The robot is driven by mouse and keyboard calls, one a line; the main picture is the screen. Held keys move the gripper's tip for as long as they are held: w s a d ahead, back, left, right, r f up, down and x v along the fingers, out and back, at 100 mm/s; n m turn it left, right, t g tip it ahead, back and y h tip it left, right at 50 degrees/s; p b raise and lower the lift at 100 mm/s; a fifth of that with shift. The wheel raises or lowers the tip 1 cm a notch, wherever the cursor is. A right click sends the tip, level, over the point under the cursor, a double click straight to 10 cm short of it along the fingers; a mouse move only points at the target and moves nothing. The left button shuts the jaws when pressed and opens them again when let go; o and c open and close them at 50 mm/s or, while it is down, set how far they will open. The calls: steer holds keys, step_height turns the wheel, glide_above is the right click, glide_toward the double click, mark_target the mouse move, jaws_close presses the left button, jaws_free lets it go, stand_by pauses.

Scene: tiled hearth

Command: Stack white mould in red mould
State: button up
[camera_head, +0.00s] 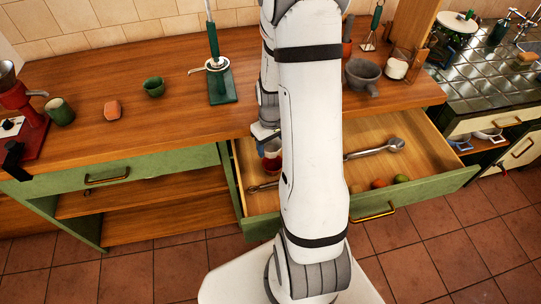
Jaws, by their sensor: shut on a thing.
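A small red mould (271,166) is in the open drawer at its left side, partly hidden by my arm. A small white thing, apparently the white mould (272,147), shows right above it, at the red mould's top. I cannot tell whether it sits inside the red mould or just over it. My gripper (266,137) points down right above the white mould and looks shut on it. The fingertips are small and partly hidden behind my arm.
The open drawer (430,165) also holds a large metal spoon (375,149) and small fruit-like items (378,183). On the wooden counter (110,75) stand a green cup (153,87), a green mug (59,112), a green-based press (219,85) and a grey mortar (362,74).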

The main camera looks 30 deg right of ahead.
mark_target(273, 154)
step_height(273, 154, down, 5)
steer(key=shift+d+r, duration=0.15)
steer(key=shift+s, duration=0.1)
steer(key=shift+f+b, duration=0.3)
steer(key=shift+f, duration=0.15)
steer(key=o, duration=1)
steer(key=shift+r, duration=0.15)
